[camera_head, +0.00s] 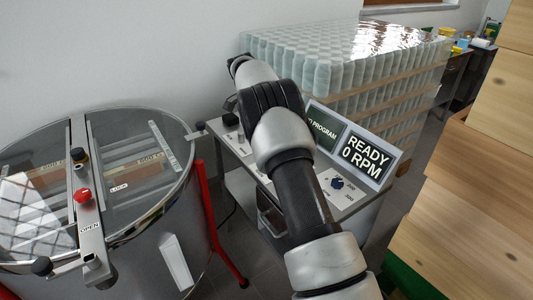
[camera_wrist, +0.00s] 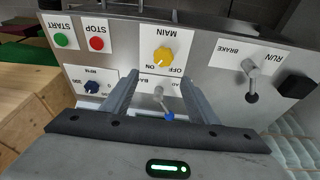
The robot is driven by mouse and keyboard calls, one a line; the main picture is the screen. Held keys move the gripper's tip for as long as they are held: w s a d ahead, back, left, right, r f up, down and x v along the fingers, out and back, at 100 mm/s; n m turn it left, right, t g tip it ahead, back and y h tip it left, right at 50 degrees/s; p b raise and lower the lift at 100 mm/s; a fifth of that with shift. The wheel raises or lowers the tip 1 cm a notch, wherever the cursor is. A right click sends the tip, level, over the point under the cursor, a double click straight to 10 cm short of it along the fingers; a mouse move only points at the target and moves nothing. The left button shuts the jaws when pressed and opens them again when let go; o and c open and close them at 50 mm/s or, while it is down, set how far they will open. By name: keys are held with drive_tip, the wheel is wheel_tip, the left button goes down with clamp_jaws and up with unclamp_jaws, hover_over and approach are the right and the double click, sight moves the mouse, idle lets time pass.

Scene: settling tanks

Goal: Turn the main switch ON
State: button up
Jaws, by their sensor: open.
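The main switch (camera_wrist: 163,57) is a yellow knob on a white plate marked MAIN, OFF and ON, upside down in the wrist view. Its pointing direction is too small to tell surely. My gripper (camera_wrist: 157,84) is open and empty. Its two fingers reach toward the grey control panel (camera_wrist: 205,75), and their tips lie just below the knob in the picture, apart from it as far as I can tell. In the head view my arm covers the main switch and the gripper.
A blue-tipped lever (camera_wrist: 166,112) shows between the fingers. Around the knob are a green START button (camera_wrist: 61,40), a red STOP button (camera_wrist: 96,43), an RPM dial (camera_wrist: 92,87) and a RUN/BRAKE lever (camera_wrist: 251,90). The display (camera_head: 363,158) reads READY 0 RPM. A drum (camera_head: 150,240) stands left.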

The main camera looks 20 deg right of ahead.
drive_tip(key=s+d+r+n+t+y+b, duration=0.4)
drive_tip(key=s+n, duration=0.3)
drive_tip(key=n, duration=1)
drive_tip(key=x, duration=1.6)
drive_tip(key=shift+w+f+p, duration=0.1)
drive_tip(key=shift+w+p, duration=0.25)
drive_tip(key=shift+p, duration=0.05)
drive_tip(key=shift+c, duration=0.2)
drive_tip(key=c, duration=1)
drive_tip(key=shift+a+f+b, duration=0.1)
drive_tip(key=shift+b, duration=0.25)
drive_tip(key=shift+m, duration=0.3)
